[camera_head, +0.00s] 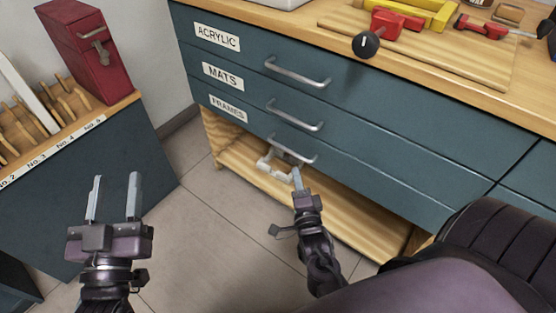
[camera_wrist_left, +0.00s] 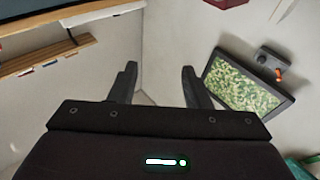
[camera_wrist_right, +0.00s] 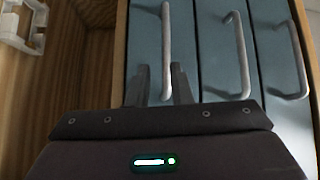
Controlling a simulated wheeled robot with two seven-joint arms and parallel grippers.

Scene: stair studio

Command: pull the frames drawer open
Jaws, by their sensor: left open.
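The frames drawer (camera_head: 262,131) is the lowest of the blue drawers, labelled FRAMES (camera_head: 228,108), and its front looks flush with the drawers above. Its grey bar handle (camera_head: 293,150) also shows in the right wrist view (camera_wrist_right: 166,45). My right gripper (camera_head: 297,178) is at this handle, with the lower end of the bar showing between its partly parted fingers in the right wrist view (camera_wrist_right: 161,82). I cannot tell whether either finger touches the bar. My left gripper (camera_head: 114,183) is open and empty over the floor, left of the drawers.
The drawers labelled ACRYLIC (camera_head: 217,36) and MATS (camera_head: 222,76) are above, both shut, with similar handles. A wooden shelf (camera_head: 345,212) with a white object (camera_head: 274,169) lies below. A rack (camera_head: 85,140) with a red box (camera_head: 85,50) stands left. The floor between is clear.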

